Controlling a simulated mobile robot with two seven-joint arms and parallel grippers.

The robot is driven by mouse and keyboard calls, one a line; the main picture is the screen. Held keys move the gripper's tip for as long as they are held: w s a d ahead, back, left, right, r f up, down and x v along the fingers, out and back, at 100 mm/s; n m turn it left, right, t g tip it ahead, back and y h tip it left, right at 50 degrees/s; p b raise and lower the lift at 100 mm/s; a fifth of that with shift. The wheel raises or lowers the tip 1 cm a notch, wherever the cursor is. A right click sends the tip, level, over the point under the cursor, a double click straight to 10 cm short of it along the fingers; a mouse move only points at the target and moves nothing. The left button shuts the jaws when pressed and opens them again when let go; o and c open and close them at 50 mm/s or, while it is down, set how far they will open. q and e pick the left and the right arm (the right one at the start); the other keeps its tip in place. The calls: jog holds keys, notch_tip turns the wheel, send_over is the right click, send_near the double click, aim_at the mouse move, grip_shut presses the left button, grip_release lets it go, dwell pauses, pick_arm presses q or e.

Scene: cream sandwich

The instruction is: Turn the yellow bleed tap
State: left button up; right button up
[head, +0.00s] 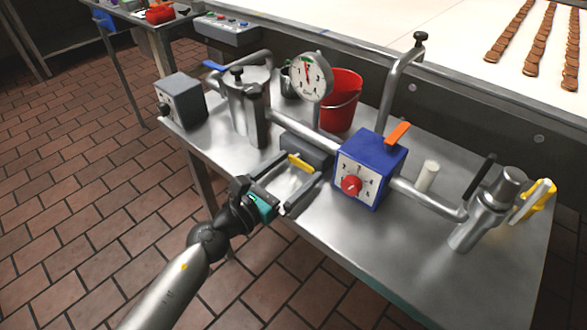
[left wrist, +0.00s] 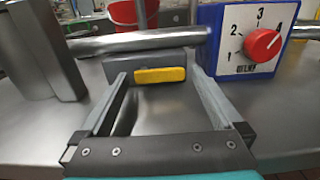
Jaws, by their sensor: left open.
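The yellow bleed tap (head: 300,162) is a short bar handle on the front of a grey block below the pipe, left of the blue box. It also shows in the left wrist view (left wrist: 160,75), lying level and facing me. My left gripper (head: 304,168) is open in front of it. In the left wrist view the two fingers (left wrist: 158,80) stand on either side of the handle, with a gap on both sides. Whether the tips reach past the handle is hard to tell. My right gripper is not in view.
The blue box (head: 364,168) with a red dial stands right of the tap. A steel vessel (head: 247,105), a gauge (head: 312,77) and a red bucket (head: 342,98) are behind and left. The steel table (head: 345,228) is clear at its front. A conveyor with biscuits (head: 520,40) runs behind.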

pick_arm(q)
jog(key=c, duration=1.2)
jog(key=shift+o, duration=0.2)
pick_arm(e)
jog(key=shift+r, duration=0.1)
pick_arm(q)
jog(key=n+p, duration=0.1)
jog(key=n, duration=0.1)
jog(key=r+n+p, duration=0.1)
jog(key=n, duration=0.1)
jog(key=shift+p, duration=0.3)
jog(key=shift+w+a+n, duration=0.1)
jog(key=shift+n, duration=0.8)
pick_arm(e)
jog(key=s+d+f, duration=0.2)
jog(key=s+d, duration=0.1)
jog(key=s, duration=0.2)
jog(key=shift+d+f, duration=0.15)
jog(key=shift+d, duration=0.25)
pick_arm(q)
jog(key=o, duration=1.2)
jog(key=shift+c, duration=0.2)
